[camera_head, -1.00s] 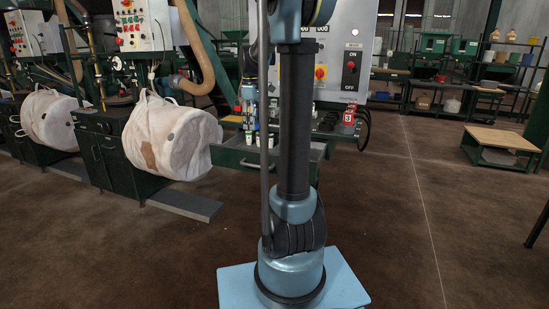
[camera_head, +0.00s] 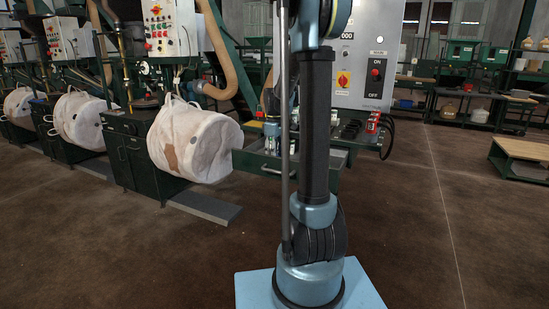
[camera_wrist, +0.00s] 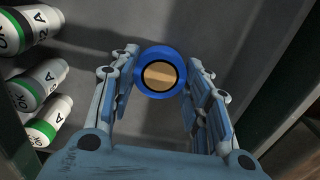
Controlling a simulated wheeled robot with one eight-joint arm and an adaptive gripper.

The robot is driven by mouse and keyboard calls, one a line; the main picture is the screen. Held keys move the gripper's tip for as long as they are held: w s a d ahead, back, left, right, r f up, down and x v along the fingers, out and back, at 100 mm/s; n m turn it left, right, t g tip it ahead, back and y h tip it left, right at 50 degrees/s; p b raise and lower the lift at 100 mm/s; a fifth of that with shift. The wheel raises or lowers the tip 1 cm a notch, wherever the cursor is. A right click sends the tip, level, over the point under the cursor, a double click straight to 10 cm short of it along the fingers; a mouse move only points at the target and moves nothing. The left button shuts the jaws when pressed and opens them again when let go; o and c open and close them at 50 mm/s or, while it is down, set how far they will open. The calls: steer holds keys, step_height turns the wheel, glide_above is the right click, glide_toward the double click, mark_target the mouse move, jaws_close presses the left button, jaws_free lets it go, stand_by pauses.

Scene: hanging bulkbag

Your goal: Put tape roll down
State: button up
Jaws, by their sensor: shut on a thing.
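The tape roll (camera_wrist: 143,74) is a blue ring with a tan centre in the wrist view. It sits between the two fingers of my gripper (camera_wrist: 166,76), which is shut on it. Below and around it is the dark grey floor of a tray (camera_wrist: 100,35). In the head view my gripper (camera_head: 272,127) is small and partly hidden behind my arm, over the green tray (camera_head: 262,165) of the machine. I cannot tell whether the roll touches the tray floor.
A grey control panel (camera_head: 375,55) is above the tray. A white bulk bag (camera_head: 195,143) hangs left of it. Open floor lies to the right.

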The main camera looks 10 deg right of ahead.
steer(key=shift+f, duration=0.2)
steer(key=o, duration=1)
steer(key=shift+c, duration=0.2)
